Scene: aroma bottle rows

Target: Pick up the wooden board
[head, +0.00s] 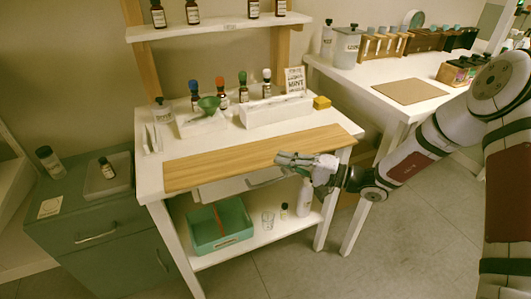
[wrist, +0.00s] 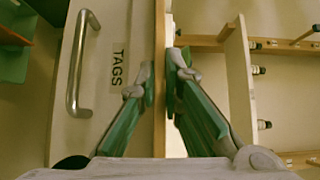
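The wooden board (head: 235,156) is a long, thin, light-brown plank lying along the front of the white table (head: 152,180) in the head view. In the wrist view the board (wrist: 160,45) shows edge-on as a narrow strip. My gripper (head: 284,159) is at the board's front edge, right of its middle. In the wrist view my gripper (wrist: 160,88) has one finger on each side of the board's edge. Both pads appear to touch it, so it looks shut on the board. The board looks flat, and any gap beneath it is hidden.
Behind the board stand a white rack (head: 276,110), a green funnel (head: 208,104), dropper bottles and a yellow block (head: 321,102). A drawer marked TAGS (wrist: 100,90) is under the tabletop. A green bin (head: 220,226) sits on the lower shelf. A bottle shelf (head: 215,27) is above.

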